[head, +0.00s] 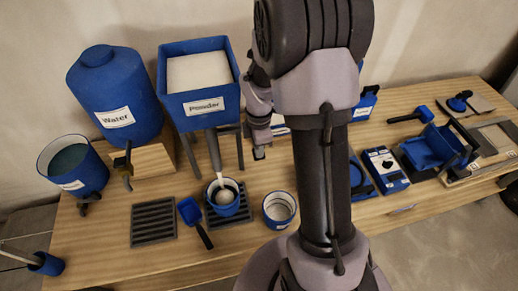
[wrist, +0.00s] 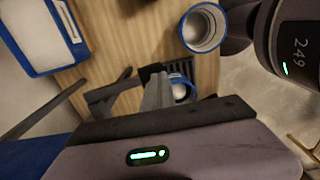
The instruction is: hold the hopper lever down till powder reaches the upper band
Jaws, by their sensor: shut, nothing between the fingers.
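The hopper (head: 198,105) is a blue square bin labelled Powder, with pale powder (head: 198,72) in its open top. Its grey chute (head: 214,150) slants down to a blue cup (head: 222,210); the chute also shows in the wrist view (wrist: 157,95). White powder shows inside the cup (head: 226,196), but I cannot make out its bands. The cup is partly hidden behind the chute in the wrist view (wrist: 182,90). My gripper (head: 259,153) is shut and empty, close beside the hopper's right side. I cannot pick out the lever clearly, nor tell whether my gripper touches it.
A blue Water tank (head: 110,95) stands left of the hopper, with a blue bucket (head: 72,165) before it. A blue scoop (head: 194,220) lies left of the cup. A blue-rimmed container (head: 279,210) stands to its right. My arm hides part of the table's middle.

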